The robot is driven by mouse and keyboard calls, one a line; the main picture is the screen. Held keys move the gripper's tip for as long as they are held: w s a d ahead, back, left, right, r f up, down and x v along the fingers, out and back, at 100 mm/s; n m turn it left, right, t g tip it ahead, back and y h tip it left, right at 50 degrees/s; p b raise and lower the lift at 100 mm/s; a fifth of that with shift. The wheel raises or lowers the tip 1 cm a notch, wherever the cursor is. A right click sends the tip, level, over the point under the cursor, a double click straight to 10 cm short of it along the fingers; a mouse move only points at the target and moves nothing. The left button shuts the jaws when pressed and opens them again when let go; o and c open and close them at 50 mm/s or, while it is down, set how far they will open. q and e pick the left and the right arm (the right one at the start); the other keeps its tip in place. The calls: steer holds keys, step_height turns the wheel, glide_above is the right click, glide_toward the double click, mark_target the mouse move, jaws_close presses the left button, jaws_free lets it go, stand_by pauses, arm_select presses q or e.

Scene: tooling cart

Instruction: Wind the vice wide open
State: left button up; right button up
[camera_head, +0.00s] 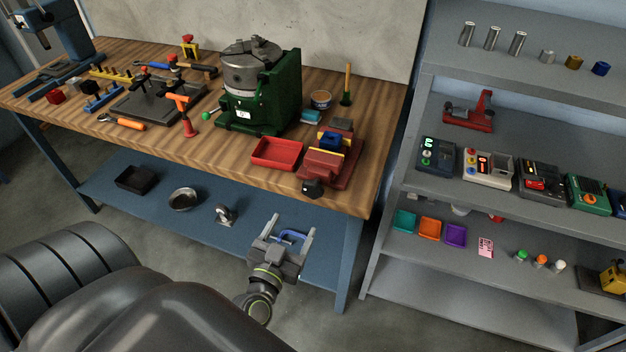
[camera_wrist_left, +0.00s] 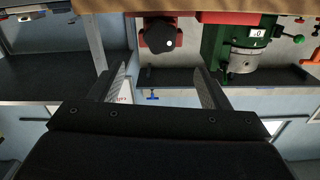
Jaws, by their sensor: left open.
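The red vice (camera_head: 325,168) sits at the right front corner of the wooden bench, with a blue block (camera_head: 330,140) at its jaws. Its black hand wheel (camera_head: 312,188) faces the front edge. In the left wrist view, which looks upside down, the black wheel (camera_wrist_left: 163,36) with a white dot shows in front of the red vice body (camera_wrist_left: 153,20). My left gripper (camera_head: 290,226) is open, below and in front of the wheel, apart from it. Its fingers (camera_wrist_left: 160,78) hold nothing that I can make out. How far the jaws are apart is unclear. My right gripper is not in view.
A red tray (camera_head: 277,153) lies left of the vice, and a green machine (camera_head: 262,100) stands behind it. A blue lower shelf (camera_head: 150,210) holds a black tray, a bowl and a caster. A grey rack (camera_head: 385,240) stands right of the bench.

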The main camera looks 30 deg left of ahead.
arm_select(q)
steer(key=p, duration=0.2)
glide_toward(311, 191)
steer(key=d+x, duration=0.1)
steer(key=x, duration=0.3)
steer(key=p+x, duration=0.1)
steer(key=x, duration=0.2)
steer(key=a+x, duration=0.1)
steer(key=x, duration=0.2)
steer(key=shift+w+f, duration=0.1)
steer(key=shift+w, duration=0.05)
steer(key=shift+w+a, duration=0.15)
steer(key=shift+w, duration=0.3)
steer(key=c, duration=1)
steer(key=shift+o, duration=0.2)
steer(key=shift+n, duration=0.3)
